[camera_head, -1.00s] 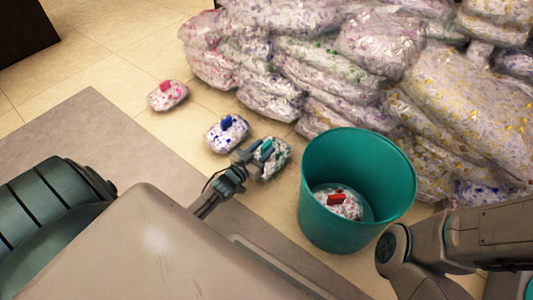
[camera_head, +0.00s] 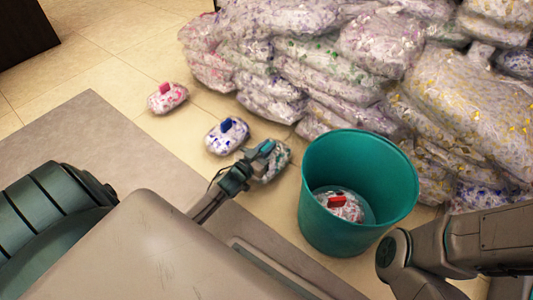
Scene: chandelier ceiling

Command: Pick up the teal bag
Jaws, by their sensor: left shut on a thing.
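The teal bag (camera_head: 277,163) is a small clear bag with teal and dark specks, lying on the tiled floor left of the bucket. My left gripper (camera_head: 262,151) reaches over it from the lower left and is shut on its teal top piece, which the fingers mostly hide. The bag still appears to be at floor level. My right arm comes in at the lower right, but its gripper is out of view.
A teal bucket (camera_head: 310,215) holding a bag with a red piece (camera_head: 337,201) stands close on the right. A blue-topped bag (camera_head: 227,136) and a pink-topped bag (camera_head: 167,97) lie to the left. Large filled bags (camera_head: 330,70) are piled behind.

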